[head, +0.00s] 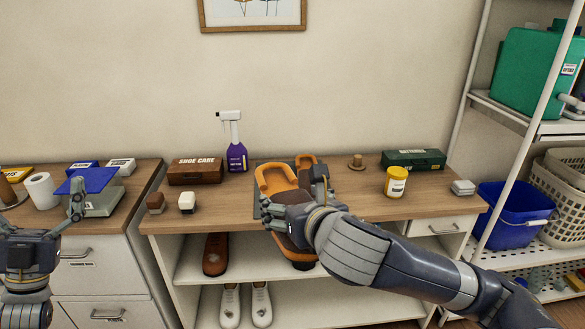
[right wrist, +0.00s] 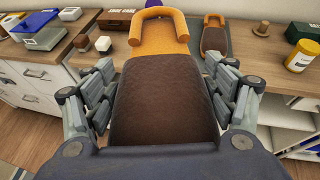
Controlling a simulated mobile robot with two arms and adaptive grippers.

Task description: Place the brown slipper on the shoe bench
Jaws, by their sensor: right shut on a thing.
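In the right wrist view the slipper (right wrist: 165,100) lies between both fingers. A second, similar slipper (head: 306,161) lies behind it on a grey mat (right wrist: 228,47) on the bench top. The wooden-topped bench (head: 345,205) has open white shelves below, holding a brown shoe (head: 215,254) and white sneakers (head: 260,303). My left gripper (head: 42,205) is at the far left, fingers apart, empty.
On the top stand a shoe care box (head: 195,171), a purple spray bottle (head: 236,155), a yellow jar (head: 396,182), a green box (head: 413,160) and small blocks (head: 187,202). A blue bucket (head: 510,215) stands right. Shelf room right of the sneakers looks free.

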